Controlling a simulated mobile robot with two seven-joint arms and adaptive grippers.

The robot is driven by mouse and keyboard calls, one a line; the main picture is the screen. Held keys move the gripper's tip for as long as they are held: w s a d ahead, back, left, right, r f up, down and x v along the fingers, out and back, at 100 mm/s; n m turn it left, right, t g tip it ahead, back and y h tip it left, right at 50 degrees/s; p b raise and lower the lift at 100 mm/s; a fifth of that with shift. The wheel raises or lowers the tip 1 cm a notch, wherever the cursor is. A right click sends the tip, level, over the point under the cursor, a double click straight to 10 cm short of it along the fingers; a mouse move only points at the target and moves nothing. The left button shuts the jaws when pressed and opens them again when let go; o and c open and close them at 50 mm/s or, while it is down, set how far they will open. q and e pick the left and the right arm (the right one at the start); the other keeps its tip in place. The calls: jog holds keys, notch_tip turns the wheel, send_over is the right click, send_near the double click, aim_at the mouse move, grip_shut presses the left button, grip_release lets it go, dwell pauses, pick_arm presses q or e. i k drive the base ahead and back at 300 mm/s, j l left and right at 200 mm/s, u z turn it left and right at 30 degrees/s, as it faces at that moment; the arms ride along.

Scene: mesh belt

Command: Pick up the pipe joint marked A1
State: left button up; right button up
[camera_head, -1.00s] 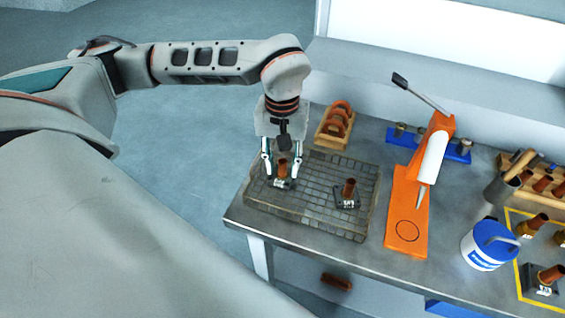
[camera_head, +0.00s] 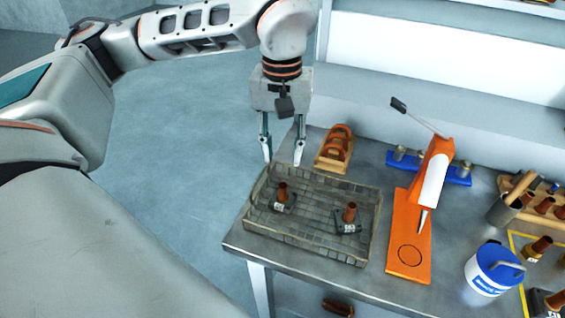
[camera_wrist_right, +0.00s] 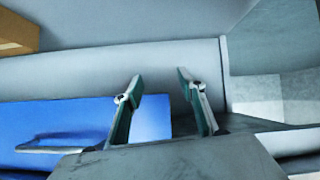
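Two brown pipe joints on dark labelled bases stand in the mesh tray (camera_head: 310,250): a left one (camera_head: 282,194) and a right one (camera_head: 350,214). Their labels are too small to read, so I cannot tell which is A1. My left gripper (camera_head: 283,162) is open and empty, above the tray's back left part and higher than the left joint, touching neither joint. My right gripper (camera_wrist_right: 160,86) is open and empty in the right wrist view; no pipe joint shows there.
A blue-lidded tub (camera_head: 492,268) and more pipe joints in a yellow-lined area (camera_head: 540,248) are farther right. A blue surface (camera_wrist_right: 75,125) shows in the right wrist view.

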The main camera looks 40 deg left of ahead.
aim_at(532, 252)
jog(key=k, duration=1)
